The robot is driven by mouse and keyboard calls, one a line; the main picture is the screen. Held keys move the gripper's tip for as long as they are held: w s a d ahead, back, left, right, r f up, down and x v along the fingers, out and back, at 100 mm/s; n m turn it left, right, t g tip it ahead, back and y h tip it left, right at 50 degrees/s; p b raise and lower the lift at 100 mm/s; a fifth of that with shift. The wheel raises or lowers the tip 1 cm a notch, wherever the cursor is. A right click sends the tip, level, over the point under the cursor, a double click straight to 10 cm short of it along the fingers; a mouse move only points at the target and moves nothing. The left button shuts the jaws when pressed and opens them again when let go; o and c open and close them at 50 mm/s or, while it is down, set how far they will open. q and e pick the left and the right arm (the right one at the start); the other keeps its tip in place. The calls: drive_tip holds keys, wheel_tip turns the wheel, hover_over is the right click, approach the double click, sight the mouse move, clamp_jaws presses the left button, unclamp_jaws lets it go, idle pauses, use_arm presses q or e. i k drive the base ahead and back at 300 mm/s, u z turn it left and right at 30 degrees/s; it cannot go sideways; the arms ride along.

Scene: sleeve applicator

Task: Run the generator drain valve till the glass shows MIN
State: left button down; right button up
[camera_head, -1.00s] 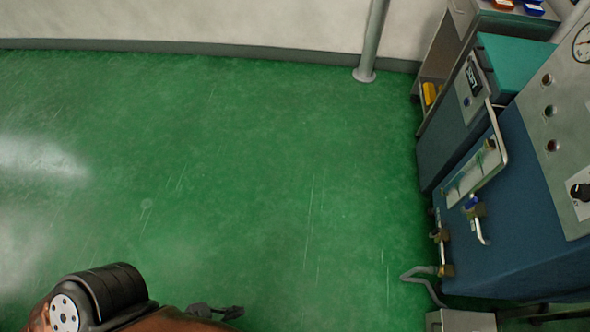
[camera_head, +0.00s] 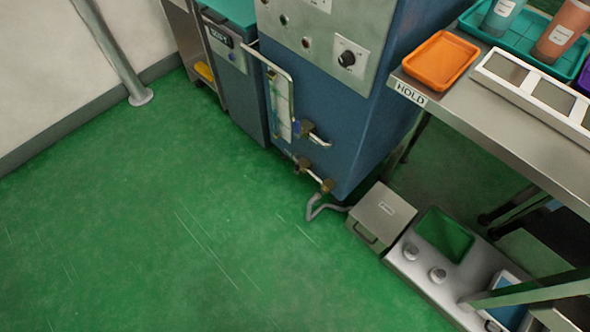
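The blue generator cabinet (camera_head: 375,95) stands at the upper middle, with a grey control panel above. The sight glass (camera_head: 281,110) is upright on its front behind a metal guard frame; its level and marks are too small to read. A brass valve with a pale lever (camera_head: 318,139) is beside the glass's lower end. Lower down, a brass drain fitting (camera_head: 327,186) sits at the cabinet's bottom edge, with another brass fitting (camera_head: 303,165) to its left. A grey hose (camera_head: 316,207) curves from the drain fitting near the floor. Neither gripper is in view.
A grey lidded box (camera_head: 381,215) and a grey floor unit (camera_head: 420,277) stand right of the hose. A steel table (camera_head: 520,145) marked HOLD carries an orange tray (camera_head: 440,60). A pole (camera_head: 112,50) stands at left. The green floor in front is clear.

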sight(297, 168)
drive_tip(key=z, duration=0.05)
drive_tip(key=k, duration=0.45)
drive_tip(key=u, duration=0.75)
drive_tip(key=i, duration=1.1)
drive_tip(key=u, duration=0.05)
